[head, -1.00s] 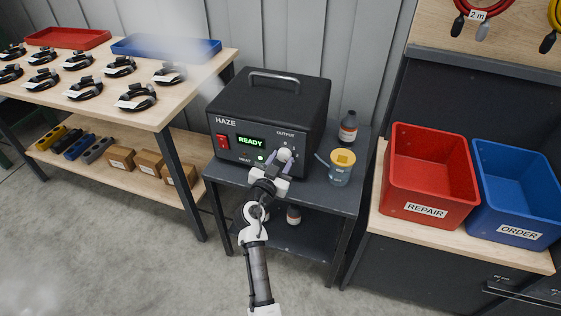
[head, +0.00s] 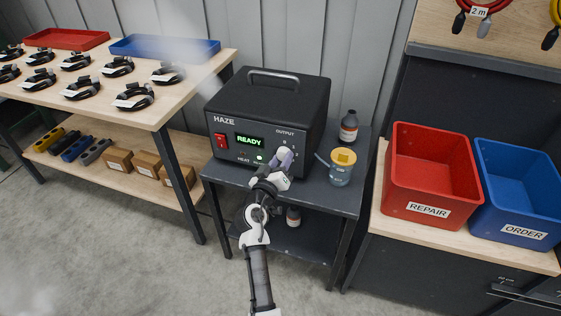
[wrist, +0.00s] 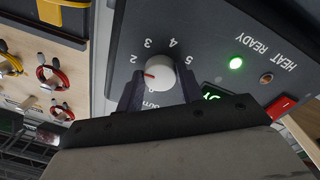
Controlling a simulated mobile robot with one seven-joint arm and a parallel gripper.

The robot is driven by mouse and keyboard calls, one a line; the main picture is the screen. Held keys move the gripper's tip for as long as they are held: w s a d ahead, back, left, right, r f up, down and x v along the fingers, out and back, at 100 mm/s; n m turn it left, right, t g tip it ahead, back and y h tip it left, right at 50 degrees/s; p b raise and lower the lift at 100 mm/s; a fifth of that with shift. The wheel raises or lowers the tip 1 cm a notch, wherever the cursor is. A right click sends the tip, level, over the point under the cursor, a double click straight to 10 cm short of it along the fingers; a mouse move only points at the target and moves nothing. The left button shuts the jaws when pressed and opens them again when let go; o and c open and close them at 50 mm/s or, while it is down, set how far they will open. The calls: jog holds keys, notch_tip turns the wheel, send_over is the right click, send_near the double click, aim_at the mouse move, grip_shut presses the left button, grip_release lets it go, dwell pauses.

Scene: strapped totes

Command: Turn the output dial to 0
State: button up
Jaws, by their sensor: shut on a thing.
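The black HAZE machine (head: 268,110) stands on a dark grey cart. Its output dial (head: 284,152) is the pale round knob at the right of the front panel, under the word OUTPUT. In the wrist view the dial (wrist: 160,73) is white with a red mark. The mark points left, between the 2 and the 0, near a finger; no numeral shows there. My gripper (head: 280,160) is at the panel with its fingers on either side of the dial. In the wrist view my gripper (wrist: 159,90) is shut on the dial.
The green display (head: 250,141) reads READY, and a green lamp is lit. A red switch (head: 221,141) is at the panel's left. A yellow-lidded jar (head: 342,167) and a dark bottle (head: 349,126) stand right of the machine. Whitish haze drifts at upper left.

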jog(key=n+p, duration=0.1)
jog(key=n, duration=0.4)
jog(key=shift+y, duration=0.3)
jog(key=n+p, duration=0.2)
jog(key=n, duration=0.2)
jog(key=shift+d+r+n, duration=0.1)
jog(key=shift+r+n, duration=0.05)
jog(key=shift+n, duration=0.25)
jog(key=n+p, duration=0.3)
jog(key=n, duration=0.2)
jog(key=shift+r+n+y+p, duration=0.1)
jog(key=shift+n+y+p, duration=0.2)
jog(key=shift+y+p, duration=0.1)
jog(key=shift+n+t+p, duration=0.3)
jog(key=shift+n+p, duration=0.6)
jog(key=shift+n, duration=1)
jog(key=o, duration=1)
jog(key=shift+s, duration=0.2)
